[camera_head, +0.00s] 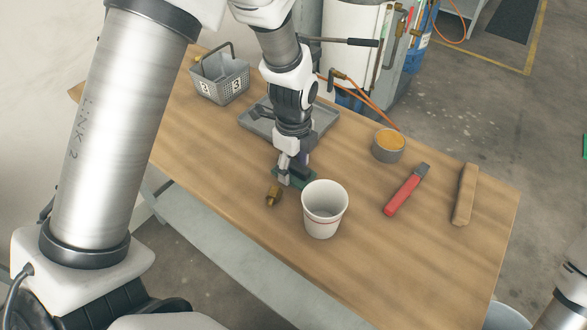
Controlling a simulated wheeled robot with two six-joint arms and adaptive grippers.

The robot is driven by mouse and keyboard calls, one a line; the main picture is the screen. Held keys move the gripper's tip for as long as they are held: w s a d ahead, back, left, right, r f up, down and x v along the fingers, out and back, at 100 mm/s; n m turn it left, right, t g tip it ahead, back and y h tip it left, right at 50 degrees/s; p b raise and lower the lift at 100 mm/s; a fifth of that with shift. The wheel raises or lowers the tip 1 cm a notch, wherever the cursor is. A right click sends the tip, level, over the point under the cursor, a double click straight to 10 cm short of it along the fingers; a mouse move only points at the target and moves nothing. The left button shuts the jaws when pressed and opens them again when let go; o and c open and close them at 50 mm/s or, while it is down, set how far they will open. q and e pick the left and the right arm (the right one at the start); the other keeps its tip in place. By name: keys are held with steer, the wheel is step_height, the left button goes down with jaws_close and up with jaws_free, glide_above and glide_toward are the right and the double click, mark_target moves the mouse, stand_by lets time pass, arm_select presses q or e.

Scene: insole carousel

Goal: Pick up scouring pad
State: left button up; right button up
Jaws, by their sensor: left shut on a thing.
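The scouring pad (307,181) is a flat dark green piece at the wooden table's near side, behind the white cup. My left gripper (291,177) points down at it and is shut on it, hiding much of it. I cannot tell whether the pad still touches the table. My right gripper is out of view; only part of my right arm shows at the lower right edge.
A white cup (325,222) stands close in front of the left gripper, with a brass fitting (273,195) beside it. A grey tray (256,126) and basket (219,80) lie behind. A tin (388,149), red-handled tool (402,193) and brown bar (464,194) are right.

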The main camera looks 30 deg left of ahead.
mark_target(294, 163)
arm_select(q)
steer(key=shift+s+f, duration=0.15)
steer(key=shift+r, duration=0.7)
jaws_close()
step_height(294, 163, up, 8)
steer(key=shift+r, duration=0.25)
steer(key=shift+w+r, duration=0.1)
steer(key=shift+w, duration=0.1)
